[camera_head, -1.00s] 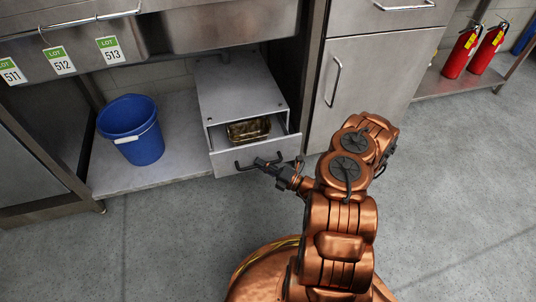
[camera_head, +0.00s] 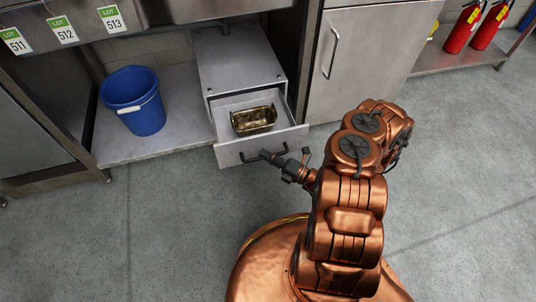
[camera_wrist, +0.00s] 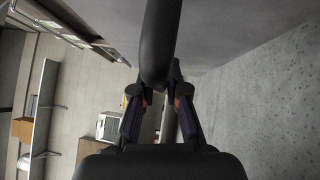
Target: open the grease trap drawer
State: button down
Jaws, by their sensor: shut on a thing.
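The grease trap drawer (camera_head: 233,153) is the pulled-out front of a grey metal box (camera_head: 240,65) under the steel counter. It stands partly open, and a brassy metal pan (camera_head: 253,119) sits inside it. My gripper (camera_head: 272,157) is at the right part of the drawer's dark bar handle (camera_head: 248,159) and is shut on it. In the wrist view the dark handle (camera_wrist: 161,45) runs between the fingers of my gripper (camera_wrist: 158,90). The fingertips are partly hidden by the handle there.
A blue bucket (camera_head: 134,103) stands on the low shelf left of the box. A steel cabinet (camera_head: 362,65) with a vertical handle stands to the right. Red fire extinguishers (camera_head: 462,29) are at the far right. The grey floor (camera_head: 170,240) in front is clear.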

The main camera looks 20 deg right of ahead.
jog(key=c, duration=1.2)
grip_release()
jog(key=v, duration=1.2)
jog(key=shift+r, duration=0.1)
